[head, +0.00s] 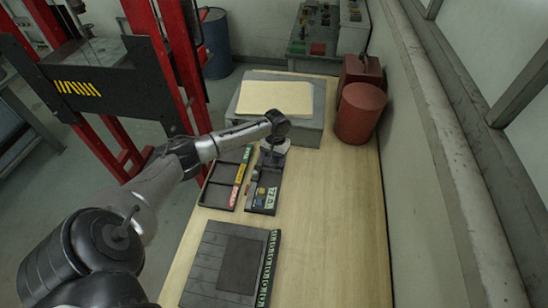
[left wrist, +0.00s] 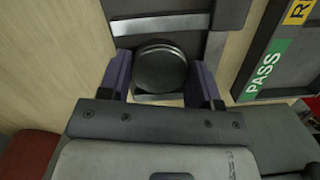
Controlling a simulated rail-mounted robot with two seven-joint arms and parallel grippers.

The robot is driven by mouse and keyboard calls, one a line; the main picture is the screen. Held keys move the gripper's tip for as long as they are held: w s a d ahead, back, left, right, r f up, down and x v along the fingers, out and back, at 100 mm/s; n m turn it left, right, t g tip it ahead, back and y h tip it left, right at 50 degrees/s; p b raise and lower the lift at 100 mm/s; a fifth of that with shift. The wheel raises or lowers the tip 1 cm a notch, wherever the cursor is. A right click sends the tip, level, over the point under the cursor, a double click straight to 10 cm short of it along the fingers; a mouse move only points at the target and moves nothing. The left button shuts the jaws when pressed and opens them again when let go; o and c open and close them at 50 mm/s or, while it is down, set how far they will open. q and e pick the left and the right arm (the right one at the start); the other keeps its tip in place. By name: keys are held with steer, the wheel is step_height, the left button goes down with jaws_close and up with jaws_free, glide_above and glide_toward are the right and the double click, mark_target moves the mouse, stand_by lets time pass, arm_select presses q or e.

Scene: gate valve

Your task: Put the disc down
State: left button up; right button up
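The disc (left wrist: 160,68) is dark, round and thick, and shows in the left wrist view between the two fingers of my left gripper (left wrist: 161,80). The fingers stand close against its two sides and appear shut on it. In the head view my left gripper (head: 273,152) points down at the far end of a narrow dark tray (head: 262,207), where the disc is hard to make out. This tray also shows behind the disc in the left wrist view (left wrist: 165,25). I cannot tell whether the disc touches the tray. My right gripper is not in view.
A dark tray (head: 222,195) with red, yellow and green labels lies to the left. A grey box (head: 290,132) with a pale board stands behind, beside a red canister (head: 360,113). A dark flat case (head: 215,270) lies nearer. The workbench (head: 335,235) is clear on the right.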

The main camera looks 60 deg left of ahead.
arm_select(q)
steer(key=shift+o, duration=0.7)
step_height(320, 180, up, 12)
steer(key=w, duration=0.1)
steer(key=shift+a, duration=0.4)
steer(key=shift+w+r, duration=0.1)
